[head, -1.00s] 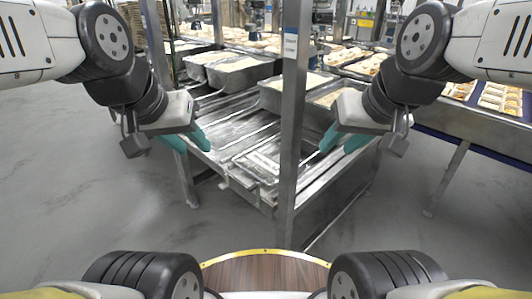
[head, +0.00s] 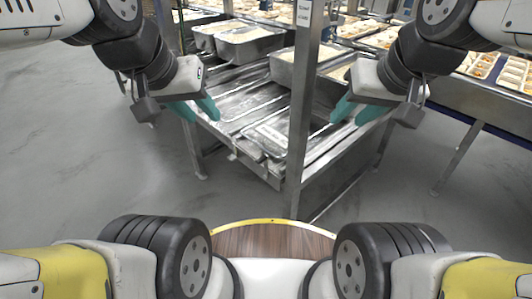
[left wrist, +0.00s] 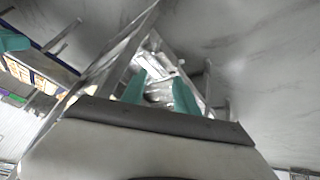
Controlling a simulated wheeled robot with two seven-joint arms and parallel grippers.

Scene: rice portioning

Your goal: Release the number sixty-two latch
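I cannot make out a latch or the number sixty-two in any view. A metal rack with a steel post (head: 300,110) stands in front of me, with a small white label (head: 304,12) near the post's top that is too small to read. My left gripper (head: 204,117) is open and empty at the rack's left side. Its two teal fingers stand apart in the left wrist view (left wrist: 159,78), with shiny metal rack parts behind them. My right gripper (head: 347,121) is open and empty to the right of the post.
Steel pans of rice (head: 250,42) stand on the rack's back part. A conveyor (head: 480,100) with filled food trays runs along the right. Grey floor (head: 70,150) at the left is clear.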

